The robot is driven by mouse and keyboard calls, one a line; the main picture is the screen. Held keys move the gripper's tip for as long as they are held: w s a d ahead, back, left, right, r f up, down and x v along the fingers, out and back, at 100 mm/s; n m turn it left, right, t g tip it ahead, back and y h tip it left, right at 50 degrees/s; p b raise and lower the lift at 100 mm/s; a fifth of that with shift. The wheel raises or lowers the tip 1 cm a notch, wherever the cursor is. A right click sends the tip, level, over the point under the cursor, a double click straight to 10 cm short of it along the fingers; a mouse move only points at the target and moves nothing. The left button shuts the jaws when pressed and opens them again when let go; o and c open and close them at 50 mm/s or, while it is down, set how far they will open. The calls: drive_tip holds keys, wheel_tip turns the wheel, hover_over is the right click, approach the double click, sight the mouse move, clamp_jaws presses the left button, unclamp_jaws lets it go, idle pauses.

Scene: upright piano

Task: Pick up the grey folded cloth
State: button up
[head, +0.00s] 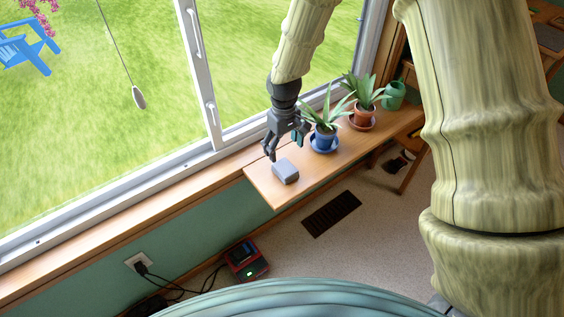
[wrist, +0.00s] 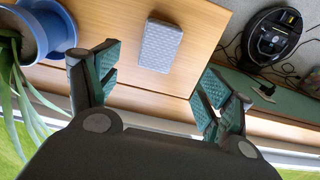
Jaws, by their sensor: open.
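The grey folded cloth (head: 285,171) is a small block-like bundle lying on the near end of the wooden shelf under the window. In the wrist view the cloth (wrist: 160,46) lies on the wood, ahead of and between my spread fingers, with a patterned top. My gripper (head: 283,146) is above the shelf, close to the cloth and apart from it in the wrist view. In the wrist view my gripper (wrist: 155,82) has its teal-padded fingers wide apart with nothing between them.
A blue potted plant (head: 324,137) stands on the shelf just right of my gripper. A terracotta potted plant (head: 363,117) and a green watering can (head: 394,95) are farther along. The window frame (head: 214,125) runs behind. A red device (head: 246,259) sits on the floor.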

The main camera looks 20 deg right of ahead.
drive_tip(key=shift+s+f, duration=0.15)
drive_tip(key=shift+f, duration=0.35)
hover_over(285, 167)
drive_tip(key=f, duration=0.4)
drive_tip(key=shift+a, duration=0.25)
drive_tip(key=shift+d+f, duration=0.15)
drive_tip(key=shift+f, duration=1.25)
drive_tip(key=shift+d+f, duration=0.1)
drive_tip(key=shift+f, duration=1.25)
drive_tip(key=c, duration=1.1)
drive_tip(key=shift+o, duration=0.2)
drive_tip(key=shift+r, duration=0.1)
drive_tip(key=shift+r, duration=0.55)
wheel_tip(285, 167, up, 2)
drive_tip(key=shift+r, duration=0.1)
drive_tip(key=s+a+r, duration=0.1)
drive_tip(key=s+a, duration=0.1)
drive_tip(key=s, duration=0.5)
drive_tip(key=s+a+r, duration=0.1)
drive_tip(key=s+a, duration=0.1)
drive_tip(key=s, duration=0.6)
drive_tip(key=w+d+r+m+p, duration=0.2)
drive_tip(key=w+r+m+p, duration=0.2)
drive_tip(key=w+p, duration=0.4)
drive_tip(key=shift+d+r, duration=0.25)
drive_tip(key=shift+r, duration=0.5)
